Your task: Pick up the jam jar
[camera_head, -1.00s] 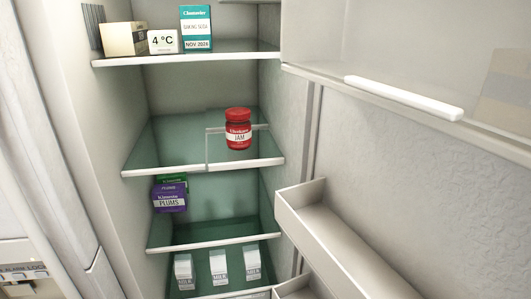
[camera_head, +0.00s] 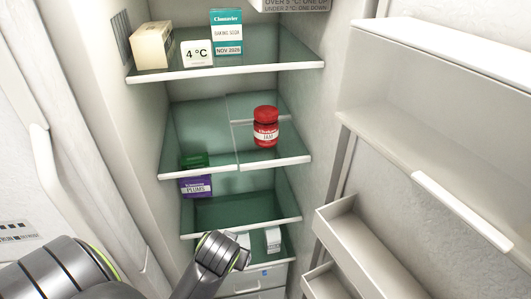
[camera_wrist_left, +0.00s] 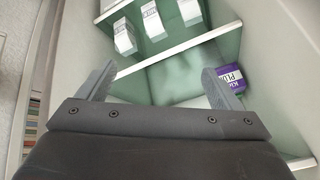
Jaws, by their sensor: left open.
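The jam jar (camera_head: 265,127) is red with a red lid and a white label. It stands upright on the right part of the second fridge shelf (camera_head: 275,161) in the head view. My left arm reaches in from the lower left, and its wrist is in front of the lowest shelf, below and left of the jar. My left gripper (camera_wrist_left: 160,85) shows in the wrist view with its two fingers apart and nothing between them. The jar is not in the wrist view. My right gripper is not in view.
A purple plums box (camera_head: 196,186) sits below the jar's shelf, at left; it also shows in the wrist view (camera_wrist_left: 230,76). Milk cartons (camera_wrist_left: 153,22) stand on the shelf below it. The open door's bins (camera_head: 360,240) are at right.

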